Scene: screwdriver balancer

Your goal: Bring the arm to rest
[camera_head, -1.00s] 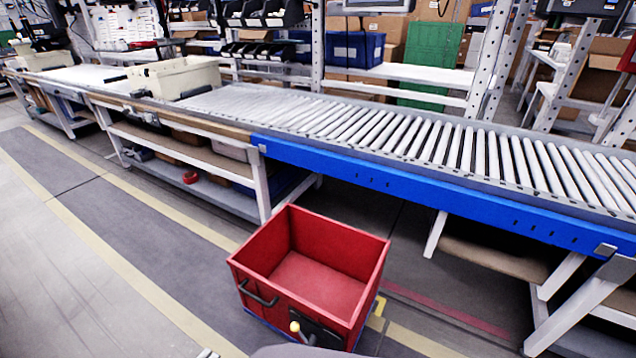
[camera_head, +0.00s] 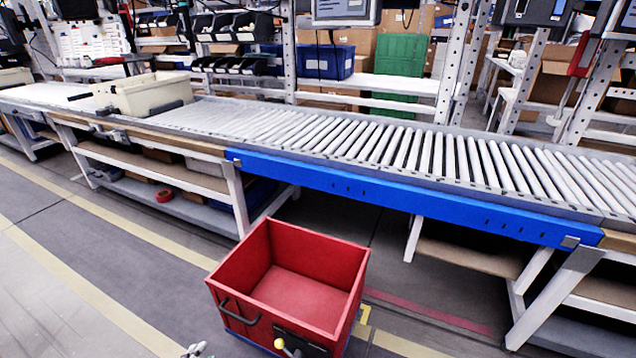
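A small grey metallic piece (camera_head: 195,350) shows at the bottom edge, left of the red bin. It looks like the tip of my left gripper, but too little shows to tell whether it is open or shut. My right gripper is not in view. No screwdriver held by a gripper is visible.
An open, empty red bin (camera_head: 228,288) with a black handle stands on the floor in front. Behind it runs a roller conveyor (camera_head: 425,152) with a blue side rail (camera_head: 400,197). A cream tote (camera_head: 150,97) sits on the line. Floor left of the bin is clear.

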